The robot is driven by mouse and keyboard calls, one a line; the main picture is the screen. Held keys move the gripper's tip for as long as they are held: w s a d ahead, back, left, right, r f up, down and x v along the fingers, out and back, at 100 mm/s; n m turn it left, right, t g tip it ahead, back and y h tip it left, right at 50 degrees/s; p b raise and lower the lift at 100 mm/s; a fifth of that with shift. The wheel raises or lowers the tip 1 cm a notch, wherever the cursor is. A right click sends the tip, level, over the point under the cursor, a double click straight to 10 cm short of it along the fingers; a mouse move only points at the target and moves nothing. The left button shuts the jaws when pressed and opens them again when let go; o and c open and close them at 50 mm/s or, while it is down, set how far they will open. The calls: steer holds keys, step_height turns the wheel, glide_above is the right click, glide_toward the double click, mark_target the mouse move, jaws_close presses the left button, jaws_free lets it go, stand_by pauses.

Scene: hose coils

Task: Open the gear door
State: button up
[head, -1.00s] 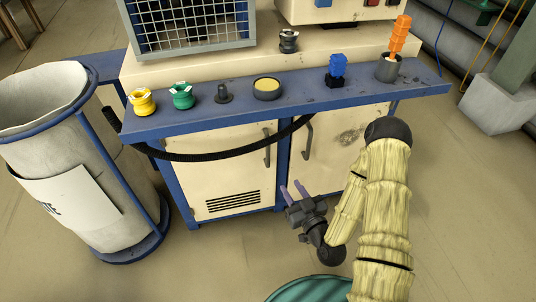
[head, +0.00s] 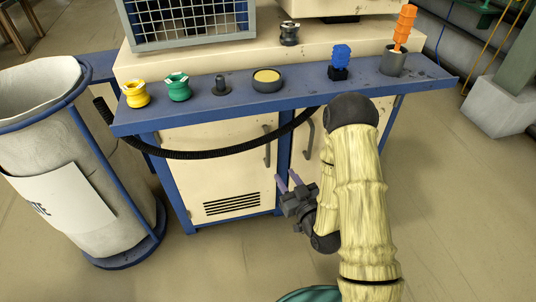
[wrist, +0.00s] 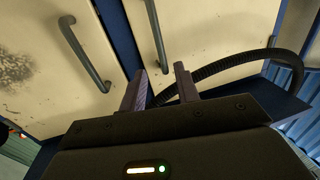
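The cabinet has two cream doors, both shut. The left door (head: 222,165) has vent slots and a dark bar handle (head: 267,148). The right door (head: 312,165) has a similar handle (head: 310,140) and is largely hidden behind my arm. I see no gear mark on either. My gripper (head: 287,181) is open and empty, in front of the blue post between the doors, below the handles. In the wrist view, turned over, my fingers (wrist: 160,78) are apart. The left door's handle (wrist: 157,38) is just beyond them; the right door's handle (wrist: 85,55) is left.
A black hose (head: 210,153) hangs under the blue shelf (head: 225,110), crossing in front of the left door's top. Several small parts stand on the shelf. A large bin (head: 75,170) stands at left. The floor before the left door is clear.

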mark_target(269, 151)
steer(key=b+x, duration=0.2)
steer(key=x, duration=1.1)
steer(key=shift+w+b, duration=0.1)
steer(key=shift+b, duration=0.25)
jaws_close()
